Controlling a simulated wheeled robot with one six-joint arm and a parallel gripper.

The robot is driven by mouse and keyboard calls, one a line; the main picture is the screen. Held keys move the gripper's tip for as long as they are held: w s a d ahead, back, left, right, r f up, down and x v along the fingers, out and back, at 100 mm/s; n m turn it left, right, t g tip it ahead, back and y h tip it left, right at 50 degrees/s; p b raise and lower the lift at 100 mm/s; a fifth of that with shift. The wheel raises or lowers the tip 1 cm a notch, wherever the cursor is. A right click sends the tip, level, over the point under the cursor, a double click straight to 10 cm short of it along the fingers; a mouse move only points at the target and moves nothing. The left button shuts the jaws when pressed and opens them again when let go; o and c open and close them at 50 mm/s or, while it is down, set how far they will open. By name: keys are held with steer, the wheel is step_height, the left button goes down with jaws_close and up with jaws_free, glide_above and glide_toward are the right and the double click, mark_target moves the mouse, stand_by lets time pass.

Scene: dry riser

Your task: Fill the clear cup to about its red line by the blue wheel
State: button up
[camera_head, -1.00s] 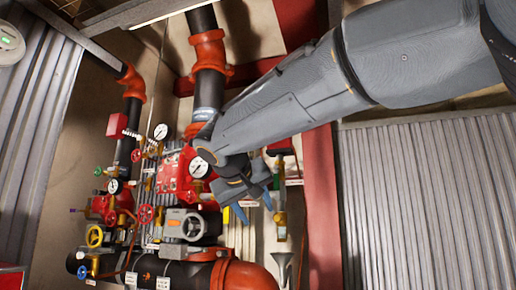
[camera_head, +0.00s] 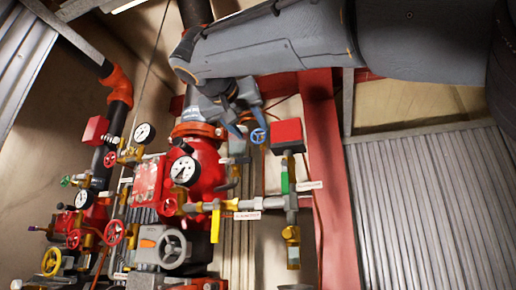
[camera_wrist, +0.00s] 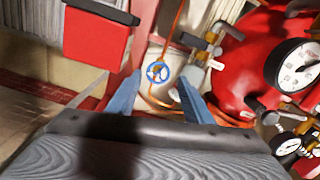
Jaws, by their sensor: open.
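The small blue wheel (camera_head: 258,135) shows just beyond my fingertips in the head view. In the wrist view the blue wheel (camera_wrist: 157,72) appears between the two finger ends, a little ahead of them. My gripper (camera_head: 247,125) points downward with its blue fingers apart. In the wrist view my gripper (camera_wrist: 159,83) is open and holds nothing; contact with the wheel cannot be told. I cannot make out a clear cup with a red line. A brass fitting with a pale, glassy lower part (camera_head: 293,256) hangs below the green-handled valve (camera_head: 285,178).
A red box (camera_head: 286,132) sits close right of the wheel. Pressure gauges (camera_head: 184,170) and red valve bodies (camera_head: 150,184) crowd the left. A yellow lever (camera_head: 215,222) hangs below. A red column (camera_head: 328,165) and corrugated panel (camera_head: 425,210) stand at right.

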mark_target(258, 136)
steer(key=p+x, duration=0.3)
steer(key=x, duration=0.5)
steer(key=shift+s+d+r, duration=0.1)
steer(key=shift+r, duration=0.05)
steer(key=c, duration=0.8)
steer(key=shift+n+b, duration=0.35)
steer(key=shift+n, duration=1.85)
steer(key=o, duration=0.8)
